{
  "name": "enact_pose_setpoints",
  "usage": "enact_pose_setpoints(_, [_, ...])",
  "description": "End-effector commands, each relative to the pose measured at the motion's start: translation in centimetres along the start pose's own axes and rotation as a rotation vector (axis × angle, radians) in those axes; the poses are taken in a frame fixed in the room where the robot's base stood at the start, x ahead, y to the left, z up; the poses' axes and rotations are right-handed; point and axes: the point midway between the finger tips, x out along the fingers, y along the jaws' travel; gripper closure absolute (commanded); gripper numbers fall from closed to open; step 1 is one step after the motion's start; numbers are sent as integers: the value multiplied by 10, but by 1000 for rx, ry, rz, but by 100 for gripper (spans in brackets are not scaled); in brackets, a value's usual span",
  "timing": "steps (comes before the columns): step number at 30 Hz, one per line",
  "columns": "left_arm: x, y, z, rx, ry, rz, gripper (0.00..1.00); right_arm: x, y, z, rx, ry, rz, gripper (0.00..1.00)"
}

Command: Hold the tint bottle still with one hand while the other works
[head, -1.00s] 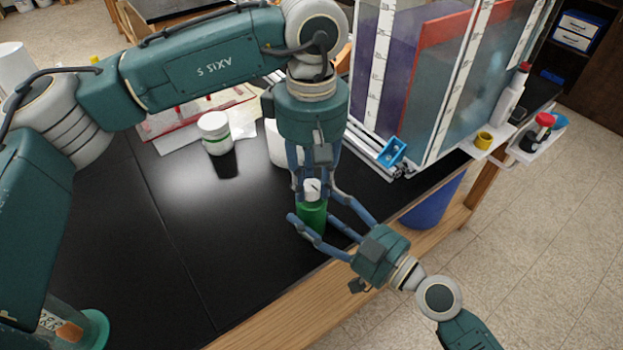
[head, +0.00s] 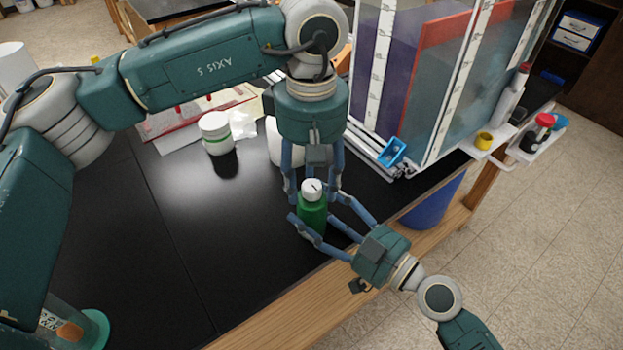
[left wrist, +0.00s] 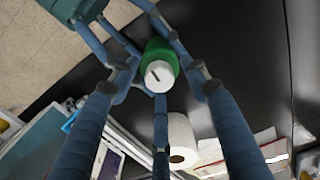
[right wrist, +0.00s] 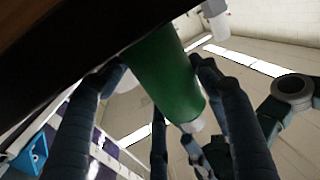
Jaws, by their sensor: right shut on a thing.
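The green tint bottle (head: 312,216) with its white cap (head: 312,187) stands upright near the front edge of the black table. My right gripper (head: 318,228) is shut around the bottle's body from the front right; the right wrist view shows its fingers on both sides of the green bottle (right wrist: 170,75). My left gripper (head: 312,190) points down from above with its fingers spread around the cap, apart from it. In the left wrist view the cap (left wrist: 160,75), with a dark mark on top, sits free between the open fingers.
A white jar with a green band (head: 215,132) stands behind to the left. A large clear tank (head: 430,90) with a blue clip (head: 393,151) is at the back right. The left tabletop (head: 130,230) is mostly bare.

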Motion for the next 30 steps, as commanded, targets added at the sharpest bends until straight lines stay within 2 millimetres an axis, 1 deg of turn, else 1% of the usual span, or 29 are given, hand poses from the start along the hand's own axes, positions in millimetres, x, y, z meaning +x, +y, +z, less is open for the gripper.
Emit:
enact_pose_setpoints(5, [-1,0,0,-1,0,0,54,0,0,1,0,-2,-1,69])
enact_pose_setpoints(8, [-10,1,0,-1,0,2,54,0,0,1,0,-2,-1,69])
enact_pose_setpoints(11, [-27,1,0,-1,2,3,54,0,0,1,0,-2,-1,69])
enact_pose_setpoints(18, [-79,1,0,-1,1,3,54,0,-1,1,0,-2,-1,69])
enact_pose_setpoints(21, [-97,0,0,-1,1,2,54,0,-1,1,0,-2,-1,69])
enact_pose_setpoints(25, [-112,0,0,-1,0,1,54,0,-1,1,0,-2,-2,69])
enact_pose_setpoints(30, [-120,0,0,0,0,0,54,0,-1,1,0,-1,-2,69])
